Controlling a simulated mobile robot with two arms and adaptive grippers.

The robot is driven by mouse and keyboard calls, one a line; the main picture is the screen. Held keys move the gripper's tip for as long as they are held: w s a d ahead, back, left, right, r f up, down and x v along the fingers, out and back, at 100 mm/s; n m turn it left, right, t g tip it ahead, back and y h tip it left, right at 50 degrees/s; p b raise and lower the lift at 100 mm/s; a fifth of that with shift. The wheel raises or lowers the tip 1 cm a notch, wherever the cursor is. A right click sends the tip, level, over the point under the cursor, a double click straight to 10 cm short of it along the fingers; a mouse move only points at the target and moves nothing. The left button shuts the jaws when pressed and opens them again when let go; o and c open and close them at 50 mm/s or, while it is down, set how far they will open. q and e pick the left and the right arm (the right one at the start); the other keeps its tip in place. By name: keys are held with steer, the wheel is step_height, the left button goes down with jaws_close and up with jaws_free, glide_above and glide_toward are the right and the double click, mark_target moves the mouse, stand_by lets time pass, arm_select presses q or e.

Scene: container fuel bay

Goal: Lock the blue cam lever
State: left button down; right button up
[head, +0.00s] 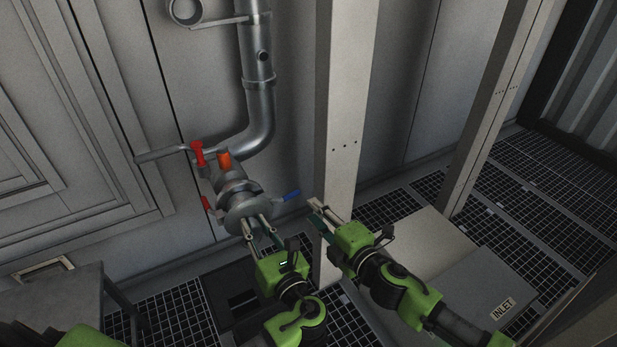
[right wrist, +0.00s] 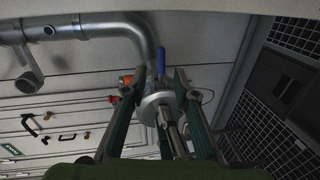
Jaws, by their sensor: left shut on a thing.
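The blue cam lever (head: 288,196) sticks out to the right from the side of a round grey coupling (head: 240,207) at the end of the steel pipe. In the right wrist view the blue lever (right wrist: 161,61) points up beside the coupling's disc. My left gripper (head: 259,226) is shut on the front of the coupling; the exact grip is partly hidden. My right gripper (head: 318,207) is just right of the lever's tip. In its wrist view its fingers (right wrist: 158,88) are apart, with the lever showing between and beyond them. I see no contact with the lever.
A red-handled valve (head: 198,153), an orange part (head: 224,160) and a red lever (head: 206,203) are close by on the pipework. A pale post (head: 341,130) stands just behind my right gripper. An INLET-marked panel (head: 485,290) and grated floor lie to the right.

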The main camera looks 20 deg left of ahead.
mark_target(293, 196)
steer(key=shift+w+a+f+n+g+y, duration=0.3)
steer(key=shift+w+a, duration=0.65)
steer(key=shift+a, duration=0.55)
steer(key=shift+w+a+f+n+g+y, duration=0.15)
steer(key=shift+w+a+f+n+g, duration=0.2)
steer(key=shift+w+a, duration=0.9)
steer(key=shift+w+a+f+n+g+y, duration=0.2)
steer(key=shift+w+a+f+n, duration=0.3)
steer(key=shift+a, duration=1.3)
steer(key=shift+w+r, duration=0.1)
steer(key=shift+r, duration=0.05)
jaws_close()
